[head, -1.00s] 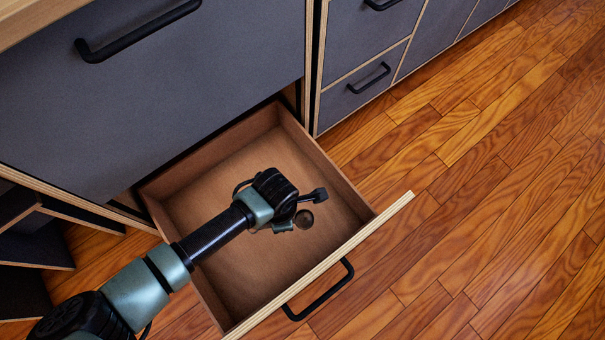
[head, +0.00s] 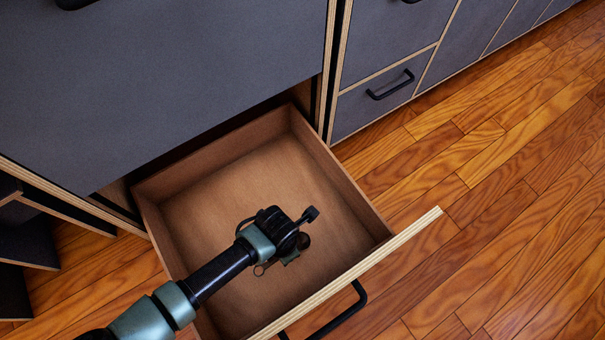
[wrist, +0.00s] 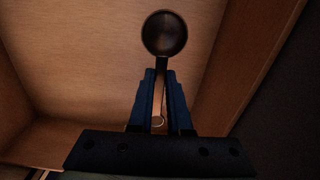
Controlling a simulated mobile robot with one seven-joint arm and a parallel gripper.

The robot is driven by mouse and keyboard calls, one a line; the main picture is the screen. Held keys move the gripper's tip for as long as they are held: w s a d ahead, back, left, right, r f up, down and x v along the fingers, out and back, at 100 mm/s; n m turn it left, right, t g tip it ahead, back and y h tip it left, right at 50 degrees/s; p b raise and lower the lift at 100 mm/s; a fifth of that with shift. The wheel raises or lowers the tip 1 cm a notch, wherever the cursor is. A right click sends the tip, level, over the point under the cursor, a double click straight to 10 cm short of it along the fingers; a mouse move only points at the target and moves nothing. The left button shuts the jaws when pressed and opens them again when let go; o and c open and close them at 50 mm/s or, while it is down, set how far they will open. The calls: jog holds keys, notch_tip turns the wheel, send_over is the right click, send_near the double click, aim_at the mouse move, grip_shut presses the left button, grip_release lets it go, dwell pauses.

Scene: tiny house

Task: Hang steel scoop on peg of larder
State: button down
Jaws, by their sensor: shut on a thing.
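The steel scoop (wrist: 165,34) is a dark round bowl on a thin handle, seen in the wrist view just beyond my fingertips. My gripper (wrist: 161,78) is shut on its handle, which runs down between the two fingers to a small ring at its end. In the head view my gripper (head: 293,250) is over the open drawer, and the scoop's bowl (head: 304,241) shows partly behind it. How high the scoop is above the drawer floor is hard to tell. I see no larder peg in these views.
The open drawer (head: 240,178) has brown walls, a pale front edge and a black handle (head: 345,312). Grey cabinet fronts (head: 160,80) stand behind it. Dark open shelving (head: 25,240) is at the left. The wooden floor (head: 510,210) is clear at the right.

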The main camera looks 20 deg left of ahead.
jog(key=shift+f+b, duration=3.1)
jog(key=shift+f, duration=1.7)
jog(key=shift+f, duration=0.1)
jog(key=shift+f, duration=0.15)
jog(key=c, duration=0.9)
grip_release()
jog(key=shift+o, duration=0.2)
jog(key=shift+b, duration=0.45)
jog(key=r+p, duration=0.3)
jog(key=r, duration=0.1)
jog(key=r+p, duration=0.3)
jog(key=r, duration=0.1)
jog(key=r+p, duration=0.3)
jog(key=r, duration=0.2)
jog(key=shift+a+p, duration=0.35)
